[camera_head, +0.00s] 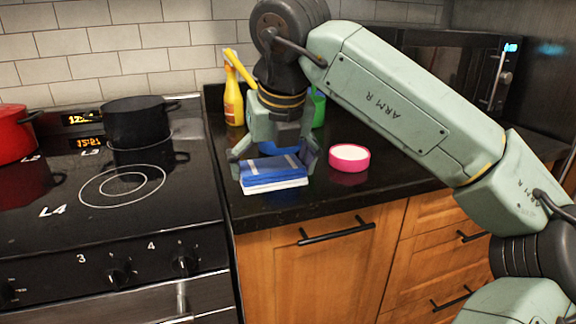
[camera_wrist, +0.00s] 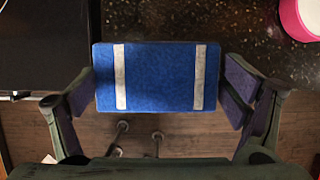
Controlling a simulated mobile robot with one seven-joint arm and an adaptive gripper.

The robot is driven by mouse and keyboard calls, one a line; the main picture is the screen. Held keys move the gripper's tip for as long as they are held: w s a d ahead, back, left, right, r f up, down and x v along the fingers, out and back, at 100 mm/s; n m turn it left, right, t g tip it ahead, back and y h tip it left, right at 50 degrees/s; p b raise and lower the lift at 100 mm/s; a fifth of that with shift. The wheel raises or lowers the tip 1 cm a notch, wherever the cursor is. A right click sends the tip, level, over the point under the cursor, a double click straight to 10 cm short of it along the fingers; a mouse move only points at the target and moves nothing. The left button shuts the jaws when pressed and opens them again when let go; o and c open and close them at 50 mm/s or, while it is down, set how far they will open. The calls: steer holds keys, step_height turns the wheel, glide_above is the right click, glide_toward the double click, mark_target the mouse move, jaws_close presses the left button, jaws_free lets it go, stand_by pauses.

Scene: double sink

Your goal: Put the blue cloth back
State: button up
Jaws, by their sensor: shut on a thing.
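The blue cloth (camera_head: 270,174) is a folded blue block with two pale stripes. It also shows in the wrist view (camera_wrist: 160,78), spanning the space between my fingers. My gripper (camera_head: 272,162) points down and is shut on the cloth from its left and right sides. In the wrist view, the left finger meets the cloth's left edge and the right finger is at its right edge. A white layer (camera_head: 275,187) shows under the blue; I cannot tell whether it is part of the cloth. Whether the cloth touches the counter is unclear.
The dark counter (camera_head: 345,196) holds a pink round container (camera_head: 349,157) to the right. A yellow spray bottle (camera_head: 233,98) and a green item (camera_head: 318,108) stand behind. The stove with a black pot (camera_head: 137,122) and a red pot (camera_head: 14,135) is left.

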mark_target(287, 167)
steer(key=w, duration=0.1)
steer(key=w+d, duration=0.1)
steer(key=w, duration=0.1)
steer(key=w+d+p, duration=0.1)
steer(key=w, duration=0.1)
steer(key=shift+f, duration=0.2)
steer(key=f, duration=0.3)
steer(key=shift+w+d+p, duration=0.2)
steer(key=shift+w+p, duration=0.1)
steer(key=shift+w, duration=0.05)
steer(key=shift+f, duration=0.35)
steer(key=shift+f, duration=0.1)
steer(key=shift+f, duration=0.15)
steer(key=o, duration=0.8)
steer(key=shift+o, duration=0.2)
